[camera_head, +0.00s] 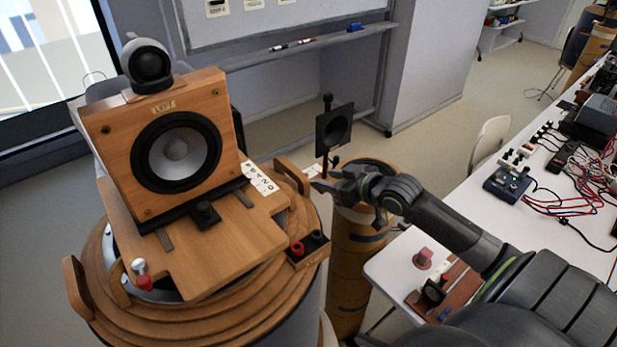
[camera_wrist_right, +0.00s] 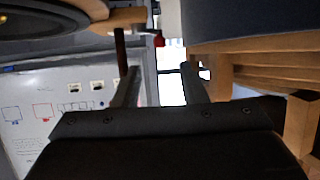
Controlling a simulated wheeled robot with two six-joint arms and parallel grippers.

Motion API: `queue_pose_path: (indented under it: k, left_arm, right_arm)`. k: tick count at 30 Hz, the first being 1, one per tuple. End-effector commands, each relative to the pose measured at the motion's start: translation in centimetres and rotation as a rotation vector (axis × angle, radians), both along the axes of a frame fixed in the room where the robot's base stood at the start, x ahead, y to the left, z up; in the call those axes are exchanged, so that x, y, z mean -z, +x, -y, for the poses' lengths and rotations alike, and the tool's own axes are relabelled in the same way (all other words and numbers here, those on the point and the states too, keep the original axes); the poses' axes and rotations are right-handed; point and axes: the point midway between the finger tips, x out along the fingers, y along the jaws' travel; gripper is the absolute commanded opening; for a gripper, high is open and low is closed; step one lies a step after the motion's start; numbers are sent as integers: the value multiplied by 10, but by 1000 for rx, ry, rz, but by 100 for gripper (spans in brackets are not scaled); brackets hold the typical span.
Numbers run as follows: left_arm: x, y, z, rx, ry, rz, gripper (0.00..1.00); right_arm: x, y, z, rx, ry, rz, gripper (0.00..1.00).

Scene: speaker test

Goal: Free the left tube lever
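I cannot tell for sure which part is the left tube lever. A small lever with a white ball (camera_head: 138,264) and a red end (camera_head: 144,283) sits at the lower left of the round wooden base (camera_head: 100,320). That base carries the wooden speaker marked LEFT (camera_head: 112,140). My left gripper is not in view.
A red and a black terminal (camera_head: 297,248) sit on the base's right side. A white table (camera_head: 510,215) with cables and devices is at the right. A whiteboard (camera_wrist_right: 35,110) shows in the wrist view.

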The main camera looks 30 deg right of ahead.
Motion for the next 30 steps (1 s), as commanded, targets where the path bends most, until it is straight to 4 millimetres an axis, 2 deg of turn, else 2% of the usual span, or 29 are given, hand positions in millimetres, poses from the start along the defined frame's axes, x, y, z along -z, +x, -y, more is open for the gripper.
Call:
queue_pose_path:
  k: [6,13,18,27,28,30]
  left_arm:
    - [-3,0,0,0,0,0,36]
    - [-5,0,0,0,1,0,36]
    - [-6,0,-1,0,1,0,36]
    - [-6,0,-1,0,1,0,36]
    - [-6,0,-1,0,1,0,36]
    - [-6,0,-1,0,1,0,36]
  right_arm:
    - [14,36,-7,3,5,0,38]
    - [26,64,-13,2,2,0,38]
    - [31,73,-15,1,2,-1,38]
    - [32,74,-15,1,-1,-1,38]
    - [32,74,-15,1,-1,-1,37]
    - [32,74,-15,1,-1,-1,28]
